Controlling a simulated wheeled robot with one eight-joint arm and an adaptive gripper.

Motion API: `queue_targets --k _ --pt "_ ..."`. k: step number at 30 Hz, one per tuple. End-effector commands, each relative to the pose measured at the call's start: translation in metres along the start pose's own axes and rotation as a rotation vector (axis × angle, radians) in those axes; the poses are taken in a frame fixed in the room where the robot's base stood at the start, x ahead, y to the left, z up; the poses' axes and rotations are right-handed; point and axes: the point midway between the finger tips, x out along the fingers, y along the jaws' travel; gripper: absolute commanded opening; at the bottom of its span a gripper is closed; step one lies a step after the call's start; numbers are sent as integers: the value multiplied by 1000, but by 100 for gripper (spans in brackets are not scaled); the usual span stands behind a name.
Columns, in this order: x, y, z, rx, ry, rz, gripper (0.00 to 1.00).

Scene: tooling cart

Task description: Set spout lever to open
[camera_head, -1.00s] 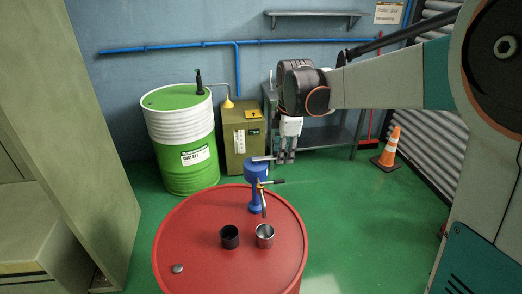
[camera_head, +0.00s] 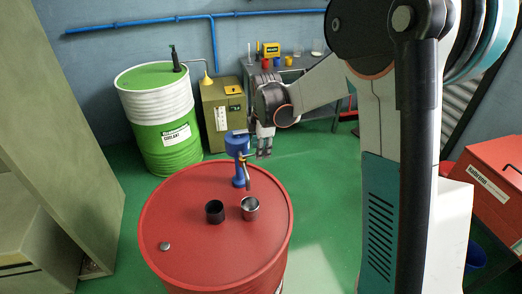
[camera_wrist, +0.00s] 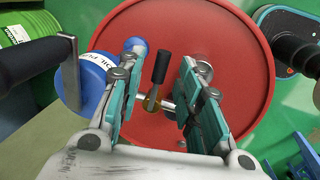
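A blue pump (camera_head: 237,148) stands upright on the far part of the red drum (camera_head: 180,215). Its metal spout (camera_head: 247,178) points down on the right. In the wrist view, the spout lever has a black grip (camera_wrist: 161,67) and a brass base at the metal spout (camera_wrist: 168,104). My gripper (camera_wrist: 165,68) is open, with one finger on each side of the lever; no clear contact shows. The blue pump body (camera_wrist: 90,85) is partly behind the left finger. In the head view my gripper (camera_head: 264,150) is just right of the pump; the lever is hard to make out.
A black cup (camera_head: 215,212) and a metal cup (camera_head: 250,208) stand on the drum near the spout. A bung (camera_head: 165,246) is at the front left. The pump's crank handle (camera_wrist: 35,62) lies left of my gripper. A green-and-white drum (camera_head: 158,120) stands behind.

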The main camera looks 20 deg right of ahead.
Motion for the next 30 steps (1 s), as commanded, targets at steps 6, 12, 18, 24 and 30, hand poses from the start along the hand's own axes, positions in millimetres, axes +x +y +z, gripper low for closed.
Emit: queue_targets --k 6,12,18,24,30 --pt "10 0 0 0 0 0 33" --pt "9 0 0 0 0 0 33" --pt "9 0 0 0 0 0 0" --pt "9 0 0 2 0 0 0" --pt "9 -3 -1 35 -6 0 0"
